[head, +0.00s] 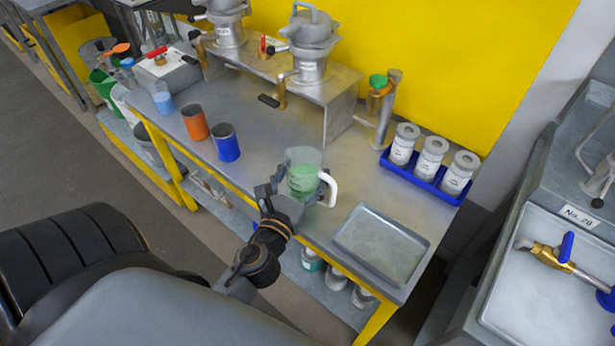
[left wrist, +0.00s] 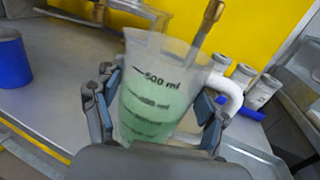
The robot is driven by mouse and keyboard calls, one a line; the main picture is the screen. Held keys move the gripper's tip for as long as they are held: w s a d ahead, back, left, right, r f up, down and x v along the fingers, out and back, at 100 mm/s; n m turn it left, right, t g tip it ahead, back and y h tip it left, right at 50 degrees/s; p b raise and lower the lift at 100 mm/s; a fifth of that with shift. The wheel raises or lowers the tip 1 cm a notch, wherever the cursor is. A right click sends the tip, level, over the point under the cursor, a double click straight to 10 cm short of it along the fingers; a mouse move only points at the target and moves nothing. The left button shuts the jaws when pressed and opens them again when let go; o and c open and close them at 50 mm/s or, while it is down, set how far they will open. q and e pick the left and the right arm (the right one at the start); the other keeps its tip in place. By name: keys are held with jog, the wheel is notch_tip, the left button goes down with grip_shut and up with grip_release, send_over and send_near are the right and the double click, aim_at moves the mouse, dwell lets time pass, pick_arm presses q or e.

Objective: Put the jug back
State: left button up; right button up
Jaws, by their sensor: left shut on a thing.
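A clear jug (head: 303,173) with green liquid and a white handle is at the front edge of the steel bench. My left gripper (head: 290,187) is shut on the jug, with a finger on each side of its body. In the left wrist view the jug (left wrist: 155,95) stands upright or nearly so between the blue finger pads, its volume marks facing me. The handle (left wrist: 227,92) points right. I cannot tell whether the jug's base touches the bench. My right gripper is not in view.
An empty-looking shallow tray (head: 381,243) lies right of the jug. A blue rack (head: 425,178) with white-labelled jars stands behind it. Blue (head: 227,146) and orange (head: 195,122) cups stand left. A metal stand (head: 326,92) with valves is at the back. Bare bench lies between.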

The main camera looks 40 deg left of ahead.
pick_arm(q)
jog(key=shift+w+f, duration=0.55)
jog(key=shift+f, duration=0.15)
notch_tip(320, 180, down, 3)
jog(key=b, duration=0.3)
jog(key=shift+w+f, duration=0.1)
jog(key=shift+f, duration=0.1)
jog(key=shift+r, duration=0.15)
jog(key=o, duration=1.5)
jog(key=shift+f, duration=0.2)
